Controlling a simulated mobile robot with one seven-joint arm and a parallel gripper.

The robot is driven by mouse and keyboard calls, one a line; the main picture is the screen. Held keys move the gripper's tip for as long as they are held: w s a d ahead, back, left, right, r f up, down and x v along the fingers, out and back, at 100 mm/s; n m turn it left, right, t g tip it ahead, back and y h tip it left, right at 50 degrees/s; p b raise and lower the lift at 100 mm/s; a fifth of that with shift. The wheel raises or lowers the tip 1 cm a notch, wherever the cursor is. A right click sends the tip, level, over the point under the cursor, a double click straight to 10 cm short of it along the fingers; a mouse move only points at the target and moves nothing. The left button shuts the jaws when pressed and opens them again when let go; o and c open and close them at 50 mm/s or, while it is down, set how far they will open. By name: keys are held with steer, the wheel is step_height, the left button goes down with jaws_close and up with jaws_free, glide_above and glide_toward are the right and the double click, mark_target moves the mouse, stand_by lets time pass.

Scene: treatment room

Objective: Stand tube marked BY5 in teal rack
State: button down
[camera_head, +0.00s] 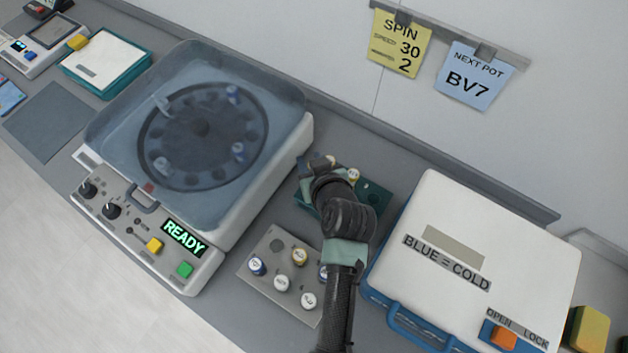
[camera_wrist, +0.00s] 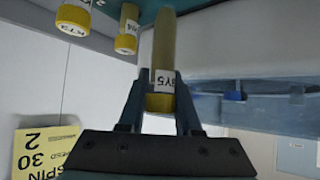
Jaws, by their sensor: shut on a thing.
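My gripper (camera_wrist: 158,85) is shut on the tube marked BY5 (camera_wrist: 164,45), a yellow-capped tube whose label reads upside down in the wrist view. The tube's far end points at the teal rack (camera_wrist: 210,8); I cannot tell whether it is inside a hole. In the head view my gripper (camera_head: 318,166) is over the left part of the teal rack (camera_head: 376,196), and my arm hides much of the rack and the held tube. Two other yellow-capped tubes stand in the rack in the wrist view, one marked KT3 (camera_wrist: 73,18), the other (camera_wrist: 128,28) hard to read.
A grey rack (camera_head: 257,280) with several capped tubes stands in front. A centrifuge (camera_head: 205,225) showing READY, lid down, is to the left. A white box with blue base (camera_head: 500,235) marked BLUE = COLD is close on the right. The wall is behind, with notes (camera_head: 400,45).

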steer(key=shift+f, duration=3.3)
steer(key=shift+f, duration=0.2)
steer(key=c, duration=0.9)
jaws_free()
steer(key=shift+r, duration=0.15)
